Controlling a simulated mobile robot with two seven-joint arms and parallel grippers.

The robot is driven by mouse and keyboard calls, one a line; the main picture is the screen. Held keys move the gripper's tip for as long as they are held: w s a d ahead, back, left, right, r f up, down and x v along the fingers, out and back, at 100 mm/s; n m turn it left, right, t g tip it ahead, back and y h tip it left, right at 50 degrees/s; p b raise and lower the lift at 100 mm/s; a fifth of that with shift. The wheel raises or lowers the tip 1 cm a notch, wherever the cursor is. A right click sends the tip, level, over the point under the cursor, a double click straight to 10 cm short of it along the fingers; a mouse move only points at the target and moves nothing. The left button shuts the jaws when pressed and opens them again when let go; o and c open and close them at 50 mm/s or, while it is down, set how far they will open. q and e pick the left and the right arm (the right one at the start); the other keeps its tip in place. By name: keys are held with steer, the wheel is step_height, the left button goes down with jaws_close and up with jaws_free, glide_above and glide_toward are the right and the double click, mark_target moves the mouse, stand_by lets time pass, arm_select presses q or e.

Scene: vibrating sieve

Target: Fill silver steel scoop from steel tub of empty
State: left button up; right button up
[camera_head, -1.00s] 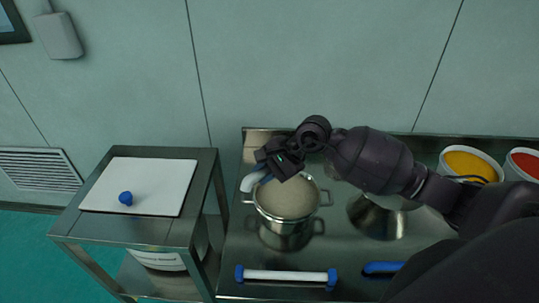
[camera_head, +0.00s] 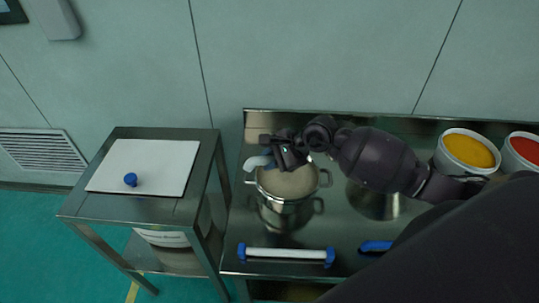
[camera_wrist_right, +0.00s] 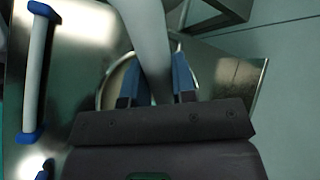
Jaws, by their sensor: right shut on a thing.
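The steel tub (camera_head: 287,206) stands on the steel table. It has two side handles and holds pale beige powder (camera_head: 290,181). My right gripper (camera_head: 277,152) is above the tub's far left rim. It is shut on the silver scoop (camera_head: 258,162), a pale piece of which sticks out on the left side over the rim. In the right wrist view the scoop (camera_wrist_right: 151,45) runs up between the blue fingers, with the tub's rim (camera_wrist_right: 101,92) behind it. I cannot tell whether the scoop holds powder. My left gripper is not in view.
A white bar with blue ends (camera_head: 287,254) and a blue-handled tool (camera_head: 376,246) lie in front. Tubs of yellow (camera_head: 468,151) and red (camera_head: 524,150) material stand at right. A side table with a white board (camera_head: 143,165) and blue knob (camera_head: 130,179) is at left.

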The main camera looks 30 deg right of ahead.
steer(key=shift+f, duration=0.6)
arm_select(q)
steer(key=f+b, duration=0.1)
steer(key=b, duration=0.1)
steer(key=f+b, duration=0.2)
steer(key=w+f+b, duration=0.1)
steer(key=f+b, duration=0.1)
steer(key=b, duration=0.1)
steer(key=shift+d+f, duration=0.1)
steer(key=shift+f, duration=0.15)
arm_select(e)
steer(key=d+f, duration=0.3)
steer(key=f, duration=0.5)
steer(key=shift+w+d, duration=0.3)
steer(key=shift+w, duration=0.1)
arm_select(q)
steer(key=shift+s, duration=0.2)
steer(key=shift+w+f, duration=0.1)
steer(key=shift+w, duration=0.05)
arm_select(e)
steer(key=shift+d+f, duration=0.1)
